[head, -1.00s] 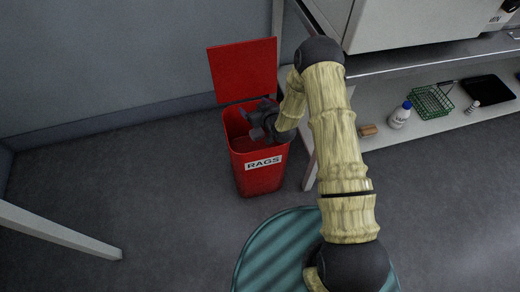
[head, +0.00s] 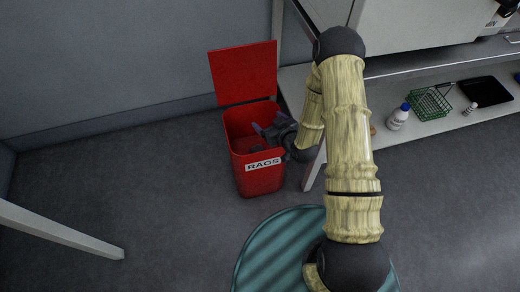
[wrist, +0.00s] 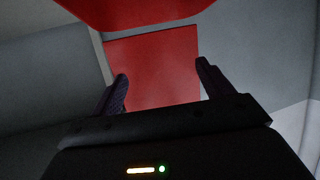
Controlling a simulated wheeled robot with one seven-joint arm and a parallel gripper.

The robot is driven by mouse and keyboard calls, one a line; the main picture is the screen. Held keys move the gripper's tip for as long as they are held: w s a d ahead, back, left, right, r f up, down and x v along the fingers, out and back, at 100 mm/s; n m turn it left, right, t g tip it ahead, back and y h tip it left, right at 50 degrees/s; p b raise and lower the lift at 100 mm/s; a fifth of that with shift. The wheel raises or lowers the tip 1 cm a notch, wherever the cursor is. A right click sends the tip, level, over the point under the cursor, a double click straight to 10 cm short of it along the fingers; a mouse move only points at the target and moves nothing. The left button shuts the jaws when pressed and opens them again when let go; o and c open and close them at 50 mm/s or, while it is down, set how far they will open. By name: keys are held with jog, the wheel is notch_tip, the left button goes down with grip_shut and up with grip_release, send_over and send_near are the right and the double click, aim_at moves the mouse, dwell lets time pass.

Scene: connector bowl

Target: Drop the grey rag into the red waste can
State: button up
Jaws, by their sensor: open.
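The red waste can (head: 262,178), labelled RAGS, stands on the floor with its lid (head: 244,74) raised at the back. My gripper (head: 258,139) is at the can's open mouth, toward its right side, with its fingers over the opening. In the wrist view my gripper (wrist: 162,72) is open with nothing between its fingers. Red surfaces of the can (wrist: 155,60) show beyond the fingers. I cannot make out the grey rag in any view; the can's inside is dark and partly hidden by my gripper.
A shelf (head: 440,128) to the right holds a white bottle (head: 398,117), a green wire basket (head: 430,103) and a black tray (head: 486,90). A shelf leg stands close to the can's right side. A wall is behind the can.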

jog(key=v, duration=0.6)
jog(key=shift+d+r, duration=0.1)
dwell(0.6)
jog(key=s+d+r+m+g+h, duration=0.2)
jog(key=d+r+g+h, duration=0.25)
jog(key=d+r, duration=0.4)
jog(key=s+d+r+m+g+h+p, duration=0.1)
jog(key=s+r+m+g, duration=0.1)
jog(key=s+r, duration=0.4)
jog(key=s+d+r+m+g+h, duration=0.1)
jog(key=s+r+m+g+h, duration=0.15)
jog(key=s+r, duration=0.35)
notch_tip(320, 180, up, 26)
jog(key=y+p, duration=0.1)
jog(key=p, duration=2.6)
jog(key=shift+s+a, duration=0.2)
jog(key=shift+s, duration=0.15)
